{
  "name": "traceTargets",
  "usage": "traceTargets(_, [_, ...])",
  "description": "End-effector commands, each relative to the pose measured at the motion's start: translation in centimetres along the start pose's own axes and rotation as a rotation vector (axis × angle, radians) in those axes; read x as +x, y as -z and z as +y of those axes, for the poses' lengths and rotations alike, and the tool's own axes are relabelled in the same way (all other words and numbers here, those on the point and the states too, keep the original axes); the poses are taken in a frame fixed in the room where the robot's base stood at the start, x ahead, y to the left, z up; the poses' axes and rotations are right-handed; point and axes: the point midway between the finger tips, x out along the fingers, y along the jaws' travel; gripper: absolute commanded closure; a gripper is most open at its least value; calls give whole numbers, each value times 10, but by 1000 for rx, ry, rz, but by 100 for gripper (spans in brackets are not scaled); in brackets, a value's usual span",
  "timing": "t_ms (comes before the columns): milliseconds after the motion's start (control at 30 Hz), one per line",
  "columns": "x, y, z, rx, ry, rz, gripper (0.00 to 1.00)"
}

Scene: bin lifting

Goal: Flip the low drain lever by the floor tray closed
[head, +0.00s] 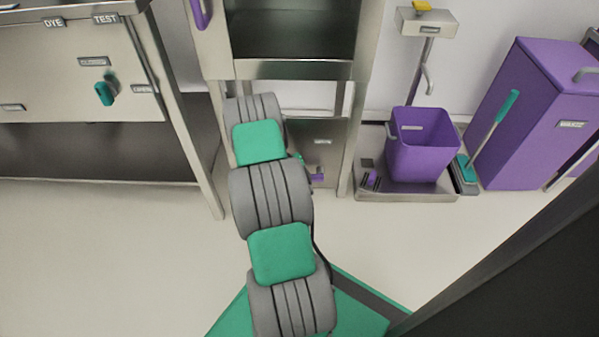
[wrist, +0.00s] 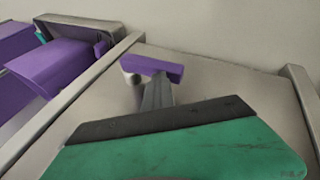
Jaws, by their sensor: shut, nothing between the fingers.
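The drain lever (wrist: 153,67) is a short purple bar on a round metal pivot, set on a steel panel in the wrist view. It lies nearly crosswise there, tilted slightly down to the right. In the head view the purple lever (head: 317,177) shows low on the panel, just right of my arm. My gripper (wrist: 158,84) is shut and empty, its grey fingers pointing at the lever's underside in the wrist view. The fingertips overlap the lever's edge; I cannot tell whether they touch. In the head view my arm hides most of the gripper. The floor tray (head: 405,196) stands to the right.
A purple bin (head: 425,150) stands on the tray, and it also shows in the wrist view (wrist: 62,66). A steel frame leg (head: 350,150) stands between lever and tray. A teal-handled brush (head: 492,130) and purple cabinet (head: 540,115) are farther right. The floor in front is clear.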

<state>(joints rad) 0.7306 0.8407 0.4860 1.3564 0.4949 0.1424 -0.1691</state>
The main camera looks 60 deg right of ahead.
Motion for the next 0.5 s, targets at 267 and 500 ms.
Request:
traceTargets(267, [5,-3,-11,-9,17,3,100])
traceTargets(500, [-12,2,-2,-9,13,5,100])
